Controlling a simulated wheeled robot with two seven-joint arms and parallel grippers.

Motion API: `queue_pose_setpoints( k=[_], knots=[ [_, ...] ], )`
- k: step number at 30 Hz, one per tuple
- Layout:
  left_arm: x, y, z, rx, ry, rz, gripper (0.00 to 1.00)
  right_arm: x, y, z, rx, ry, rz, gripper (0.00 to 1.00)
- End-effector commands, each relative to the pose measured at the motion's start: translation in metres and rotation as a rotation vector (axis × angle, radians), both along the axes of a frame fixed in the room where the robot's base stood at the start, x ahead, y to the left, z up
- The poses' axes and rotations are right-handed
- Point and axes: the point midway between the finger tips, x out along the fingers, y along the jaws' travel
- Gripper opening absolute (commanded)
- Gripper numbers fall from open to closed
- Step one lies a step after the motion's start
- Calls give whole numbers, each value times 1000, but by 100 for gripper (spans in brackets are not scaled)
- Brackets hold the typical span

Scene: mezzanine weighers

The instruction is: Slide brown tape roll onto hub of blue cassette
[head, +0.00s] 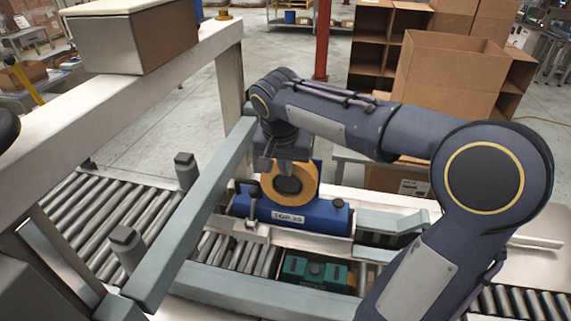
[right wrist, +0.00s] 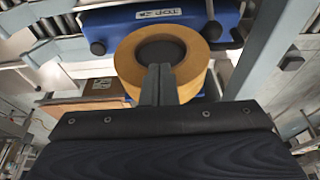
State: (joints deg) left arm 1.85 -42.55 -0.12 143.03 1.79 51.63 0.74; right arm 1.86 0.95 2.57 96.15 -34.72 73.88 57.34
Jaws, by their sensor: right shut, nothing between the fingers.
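The brown tape roll (head: 308,176) stands upright at the blue cassette (head: 290,212), which carries a white label. In the right wrist view the roll (right wrist: 188,82) shows as a thick ring against the blue cassette (right wrist: 118,30). A dark round centre (right wrist: 162,50) fills its opening; it looks like the hub inside the ring, but how far on the roll sits cannot be told. My right gripper (head: 287,186) is in front of the roll. In the right wrist view its fingers (right wrist: 158,72) are shut and empty, overlapping the ring's lower part. My left gripper is not in view.
Grey frame bars (head: 195,215) cross left of the cassette, above a roller conveyor (head: 85,215). A green block (head: 314,271) lies in front of the cassette. A white beam (head: 120,75) carrying a box (head: 110,42) runs at the left. Cartons (head: 447,75) stand behind.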

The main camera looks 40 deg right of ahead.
Motion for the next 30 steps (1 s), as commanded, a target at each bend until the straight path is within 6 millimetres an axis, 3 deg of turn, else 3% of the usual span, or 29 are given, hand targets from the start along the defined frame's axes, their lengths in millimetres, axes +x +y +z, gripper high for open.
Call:
queue_pose_setpoints(
  k=[10,21,30],
  knots=[
    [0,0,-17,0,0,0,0,0,0,-20,-1,1,0,0],
    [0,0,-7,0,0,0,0,12,-15,-16,-1,1,0,0],
    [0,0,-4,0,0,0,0,6,-7,-8,0,-1,1,0]
  ],
)
